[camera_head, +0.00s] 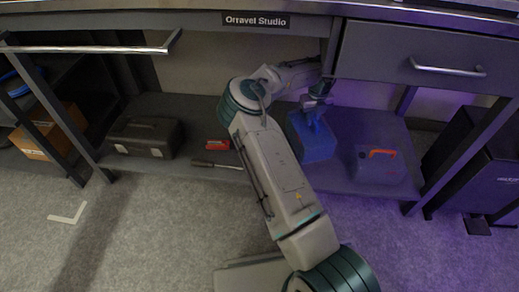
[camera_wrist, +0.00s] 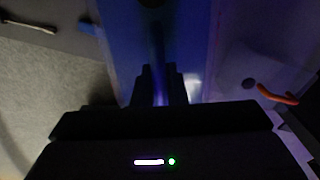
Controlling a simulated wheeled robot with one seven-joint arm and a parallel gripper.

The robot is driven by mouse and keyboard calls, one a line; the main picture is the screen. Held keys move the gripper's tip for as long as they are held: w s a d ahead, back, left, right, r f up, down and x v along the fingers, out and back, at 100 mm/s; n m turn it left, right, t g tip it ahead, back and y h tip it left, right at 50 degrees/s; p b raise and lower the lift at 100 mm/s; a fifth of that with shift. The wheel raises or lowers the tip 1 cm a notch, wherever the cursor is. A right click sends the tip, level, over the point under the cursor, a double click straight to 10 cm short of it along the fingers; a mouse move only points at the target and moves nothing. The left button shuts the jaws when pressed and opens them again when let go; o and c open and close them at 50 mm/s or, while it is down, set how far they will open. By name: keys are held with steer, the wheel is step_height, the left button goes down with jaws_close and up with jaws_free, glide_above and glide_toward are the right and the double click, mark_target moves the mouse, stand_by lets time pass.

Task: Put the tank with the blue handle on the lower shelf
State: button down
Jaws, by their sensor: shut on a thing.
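The blue tank (camera_head: 312,143) is at the lower shelf (camera_head: 340,178), right of its middle. I cannot tell whether its base rests on the shelf or hangs just above it. My gripper (camera_head: 316,108) is above the tank, shut on its blue handle, which is mostly hidden by the fingers. In the wrist view the gripper (camera_wrist: 160,90) grips a narrow blue bar (camera_wrist: 158,50) over the tank's blue top (camera_wrist: 190,30).
A clear tank with an orange handle (camera_head: 382,154) stands right of the blue tank. A dark toolbox (camera_head: 146,137), a red item (camera_head: 218,144) and a screwdriver (camera_head: 216,165) are at left. The workbench top (camera_head: 230,14) is above; a drawer (camera_head: 430,65) and legs flank the space.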

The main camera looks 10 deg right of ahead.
steer(key=shift+w+d+f, duration=0.1)
steer(key=shift+d+f, duration=0.05)
steer(key=shift+d, duration=0.4)
steer(key=shift+w+d+f, duration=0.1)
steer(key=shift+d+f, duration=0.05)
steer(key=shift+d, duration=0.4)
steer(key=shift+d+f, duration=0.15)
step_height(320, 180, down, 10)
steer(key=b, duration=0.4)
steer(key=shift+d, duration=0.1)
steer(key=c, duration=1.5)
jaws_free()
steer(key=shift+s, duration=0.1)
steer(key=shift+o, duration=0.2)
step_height(320, 180, up, 8)
steer(key=p, duration=0.2)
steer(key=shift+f+p, duration=0.2)
steer(key=shift+p, duration=0.15)
